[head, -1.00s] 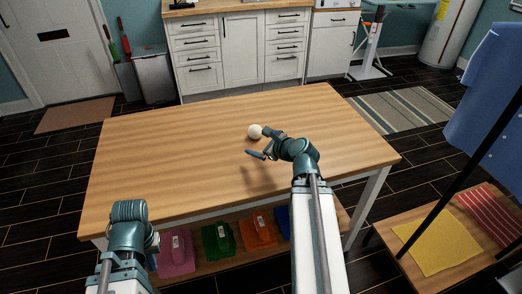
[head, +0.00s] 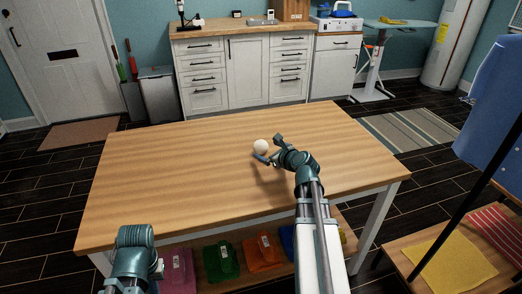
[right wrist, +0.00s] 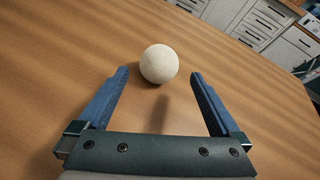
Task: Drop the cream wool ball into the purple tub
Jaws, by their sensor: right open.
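The cream wool ball (head: 261,146) rests on the wooden table top. It also shows in the right wrist view (right wrist: 158,64), centred just beyond and between the fingertips. My right gripper (head: 269,149) is open and low over the table, its blue fingers (right wrist: 160,75) on either side of the ball's near edge with gaps on both sides. My left arm is at the lower left; its fingers do not show. A purple-magenta item (head: 179,260) is on the shelf under the table, partly hidden; I cannot tell whether it is the purple tub.
Green (head: 221,262) and orange (head: 262,252) items lie on the same low shelf. The table top (head: 170,175) is otherwise clear. A rack with a blue garment (head: 480,130) and a yellow cloth (head: 455,264) stands at right. White cabinets (head: 248,72) are at the back.

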